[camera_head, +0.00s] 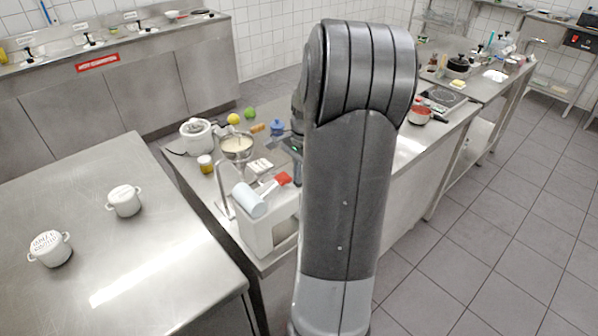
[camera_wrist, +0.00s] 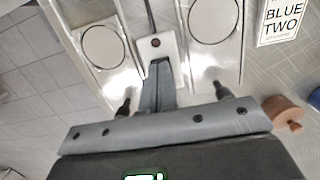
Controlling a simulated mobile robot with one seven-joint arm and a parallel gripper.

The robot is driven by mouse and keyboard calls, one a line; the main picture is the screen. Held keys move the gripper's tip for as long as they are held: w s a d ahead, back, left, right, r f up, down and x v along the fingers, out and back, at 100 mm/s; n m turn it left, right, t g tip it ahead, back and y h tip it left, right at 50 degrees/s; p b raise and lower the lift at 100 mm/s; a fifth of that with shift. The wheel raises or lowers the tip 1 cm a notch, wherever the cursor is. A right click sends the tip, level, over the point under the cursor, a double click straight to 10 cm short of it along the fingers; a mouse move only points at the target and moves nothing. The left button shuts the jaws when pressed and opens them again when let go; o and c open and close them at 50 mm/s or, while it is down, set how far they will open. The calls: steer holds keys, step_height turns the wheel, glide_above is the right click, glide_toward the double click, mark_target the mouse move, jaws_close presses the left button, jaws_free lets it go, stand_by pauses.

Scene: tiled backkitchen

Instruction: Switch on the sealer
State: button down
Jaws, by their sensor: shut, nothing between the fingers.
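My gripper (camera_wrist: 159,66) is shut and empty in the wrist view. Its fingertips overlap the lower end of a small white block (camera_wrist: 168,46) with a dark round spot and a dark cable. I cannot tell whether they touch it. The block lies between two shiny plates with pale discs, the left one (camera_wrist: 103,47) and the right one (camera_wrist: 212,18). I cannot tell for certain which thing is the sealer, or whether the block is its switch. In the head view my arm hides the fingertips and most of that spot.
A card reading "BLUE TWO" (camera_wrist: 283,22) and a brown wooden object (camera_wrist: 284,112) lie to the right. In the head view a white cooker (camera_head: 197,133), a bowl stand (camera_head: 237,147) and a white box (camera_head: 262,226) crowd the counter. Two white pots (camera_head: 124,202) stand on the left table.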

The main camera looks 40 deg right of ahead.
steer(key=shift+a+f+h, duration=0.25)
steer(key=shift+h, duration=0.15)
steer(key=shift+d, duration=0.15)
steer(key=shift+d+r, duration=0.2)
steer(key=shift+d, duration=0.55)
step_height(320, 180, up, 14)
steer(key=a, duration=0.2)
